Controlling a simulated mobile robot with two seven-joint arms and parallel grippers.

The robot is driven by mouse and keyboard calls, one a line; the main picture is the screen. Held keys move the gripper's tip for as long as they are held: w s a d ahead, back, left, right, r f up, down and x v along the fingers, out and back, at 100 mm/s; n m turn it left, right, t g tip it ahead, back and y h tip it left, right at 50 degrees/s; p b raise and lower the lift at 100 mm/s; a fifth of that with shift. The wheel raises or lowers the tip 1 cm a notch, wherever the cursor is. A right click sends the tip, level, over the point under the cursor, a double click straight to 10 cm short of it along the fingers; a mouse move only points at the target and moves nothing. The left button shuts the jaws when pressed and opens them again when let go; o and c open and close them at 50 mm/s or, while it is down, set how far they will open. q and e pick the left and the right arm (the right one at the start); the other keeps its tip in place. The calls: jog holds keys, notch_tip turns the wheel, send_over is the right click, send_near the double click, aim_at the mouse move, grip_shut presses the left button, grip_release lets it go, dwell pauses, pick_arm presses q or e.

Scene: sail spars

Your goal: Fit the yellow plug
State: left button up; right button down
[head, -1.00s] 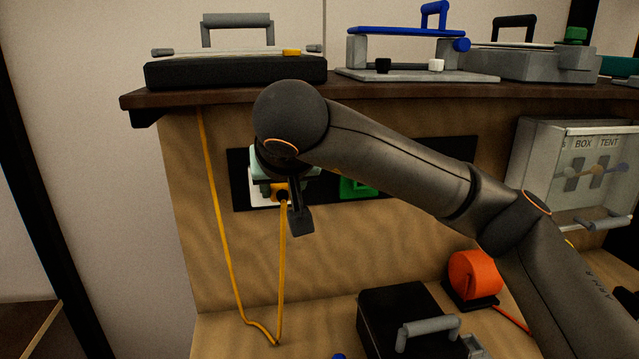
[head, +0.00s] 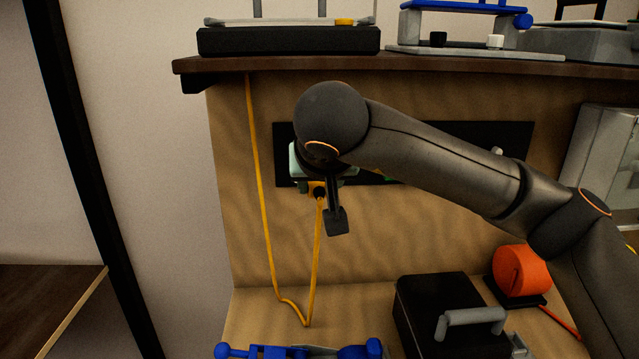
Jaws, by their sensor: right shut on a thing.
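The yellow plug (head: 316,187) is at the front of the black panel (head: 284,140), with its yellow cable (head: 266,220) hanging down in a loop from under the shelf. My right gripper (head: 326,191) is shut on the plug; one dark finger shows beside it, and the wrist hides much of the grip. A pale green and white piece (head: 294,165) shows just behind the plug at the panel. Whether the plug is in a socket or only in front of it cannot be told. My left gripper is not in view.
A dark shelf (head: 420,64) with devices on it overhangs the panel. Below stand a black box with a grey handle (head: 440,300), an orange reel (head: 520,270) and a blue device (head: 270,351) at the bottom edge. My right arm covers part of the panel.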

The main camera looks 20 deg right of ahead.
jog(key=shift+w, duration=0.15)
jog(key=shift+w+d+p, duration=0.2)
jog(key=shift+w+p, duration=0.15)
jog(key=shift+w, duration=0.35)
jog(key=shift+w+d+p, duration=0.2)
jog(key=shift+w+p, duration=0.1)
jog(key=shift+w, duration=0.4)
jog(key=shift+w, duration=0.25)
jog(key=shift+w+d+p, duration=0.15)
jog(key=shift+w+p, duration=0.2)
jog(key=shift+w, duration=0.15)
jog(key=shift+w+d+p, duration=0.15)
jog(key=shift+w+p, duration=0.15)
jog(key=shift+w, duration=0.2)
jog(key=shift+c, duration=1.5)
grip_release()
